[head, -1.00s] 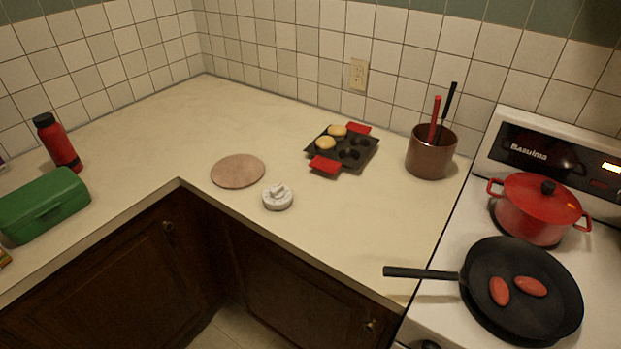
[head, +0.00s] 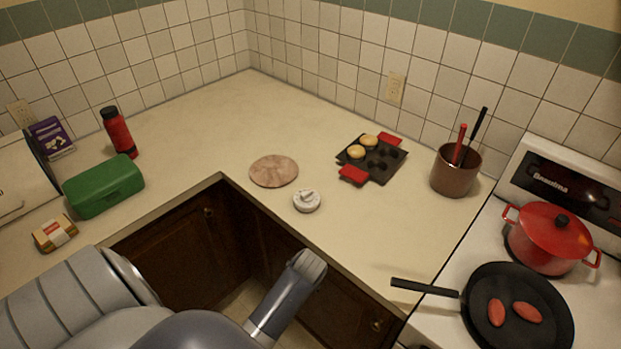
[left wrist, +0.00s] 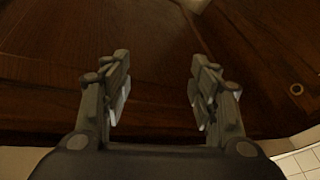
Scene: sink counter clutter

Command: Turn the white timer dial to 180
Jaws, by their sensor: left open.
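The white timer dial (head: 307,200) is a small round knob piece lying on the counter near its front edge, right of the inner corner. My left arm comes in from the lower left in the head view, with its end near the lower cabinets, below and in front of the dial. In the left wrist view my left gripper (left wrist: 158,88) is open and empty, its two fingers apart before dark wooden cabinet fronts. It does not touch the dial. The dial's markings are too small to read. My right gripper is not in view.
A round board (head: 273,171) lies left of the dial. A muffin pan (head: 384,163) and a brown utensil pot (head: 456,172) stand behind and right. A black frying pan (head: 547,290) and a red pot (head: 550,236) are on the stove. A green box (head: 104,186) stands left.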

